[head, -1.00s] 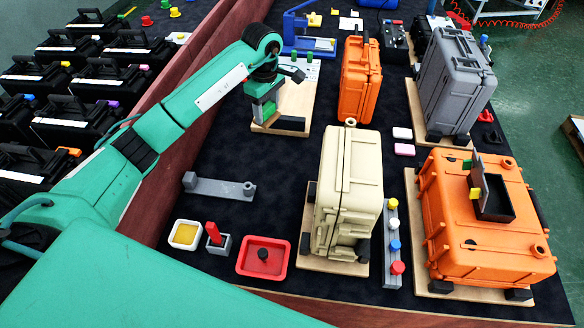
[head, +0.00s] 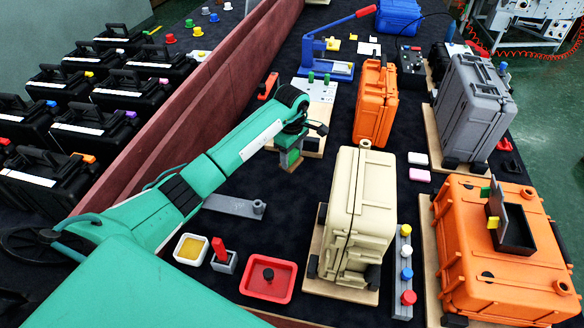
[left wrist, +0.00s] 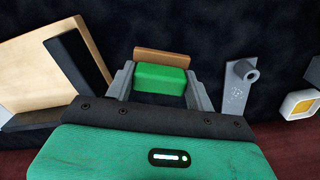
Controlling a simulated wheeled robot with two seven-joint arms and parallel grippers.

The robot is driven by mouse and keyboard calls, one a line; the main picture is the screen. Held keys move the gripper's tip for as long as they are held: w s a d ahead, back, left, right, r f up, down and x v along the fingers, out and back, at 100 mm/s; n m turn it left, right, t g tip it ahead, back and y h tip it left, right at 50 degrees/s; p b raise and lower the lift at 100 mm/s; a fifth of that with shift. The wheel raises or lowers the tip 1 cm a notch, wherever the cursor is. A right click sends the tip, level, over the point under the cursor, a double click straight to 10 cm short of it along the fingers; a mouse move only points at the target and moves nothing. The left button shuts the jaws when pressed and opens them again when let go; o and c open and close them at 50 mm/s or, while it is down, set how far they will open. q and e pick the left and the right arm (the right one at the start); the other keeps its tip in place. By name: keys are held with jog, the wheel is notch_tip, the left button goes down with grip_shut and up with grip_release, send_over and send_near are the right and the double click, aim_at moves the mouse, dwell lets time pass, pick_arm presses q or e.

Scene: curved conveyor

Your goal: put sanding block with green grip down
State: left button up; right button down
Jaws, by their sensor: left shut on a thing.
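My left gripper (head: 289,157) is pointed down near the left front of a wooden board (head: 313,145). It is shut on the sanding block, whose green grip (left wrist: 161,79) sits between the two grey fingers in the left wrist view. The block's brown base (left wrist: 166,57) shows beyond the grip. In the head view the block is small and partly hidden by the fingers and wrist; I cannot tell whether it touches the dark table. My right gripper is not in view.
A grey bracket with a post (head: 235,206) lies nearer me. A cream case (head: 357,215) stands to the right, and an orange case (head: 375,105) behind it. The red wall (head: 215,85) runs along the left. Dark table around the gripper is mostly free.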

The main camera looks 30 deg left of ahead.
pick_arm(q)
notch_tip(320, 180, down, 3)
jog(key=shift+r, duration=0.15)
notch_tip(320, 180, down, 4)
jog(key=shift+p, duration=0.35)
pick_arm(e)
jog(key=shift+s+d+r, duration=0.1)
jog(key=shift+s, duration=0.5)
pick_arm(q)
jog(key=shift+f, duration=0.2)
jog(key=o, duration=1)
jog(key=shift+o, duration=0.2)
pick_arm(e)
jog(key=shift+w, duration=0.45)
